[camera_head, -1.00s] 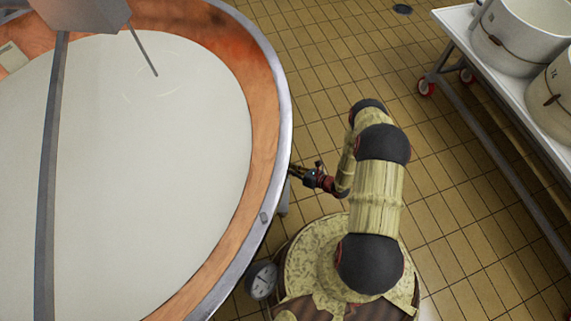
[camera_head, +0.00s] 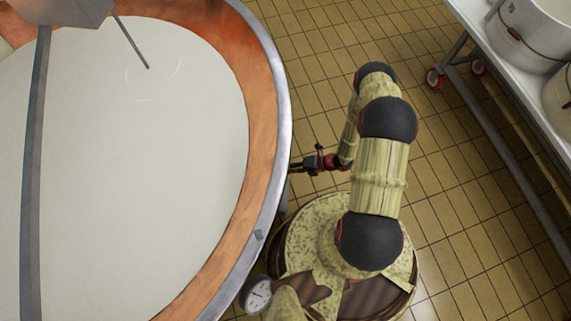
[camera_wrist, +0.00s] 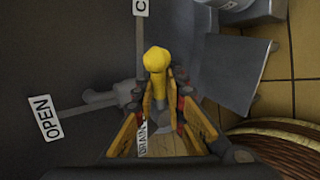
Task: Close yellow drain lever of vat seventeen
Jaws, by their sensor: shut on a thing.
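An OPEN label (camera_wrist: 45,117) is on the grey vat wall at left; a label starting with C (camera_wrist: 141,7), cut off by the frame, is above the lever's end. A DRAIN label (camera_wrist: 143,137) is partly hidden behind a finger. In the head view my gripper (camera_head: 298,168) is beside the outer rim of the copper vat (camera_head: 261,140), and the lever cannot be made out.
The vat holds white liquid (camera_head: 140,190), and a gauge (camera_head: 257,295) is on its near outer side. A white table on wheels (camera_head: 477,35) with white tubs (camera_head: 530,35) stands at right.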

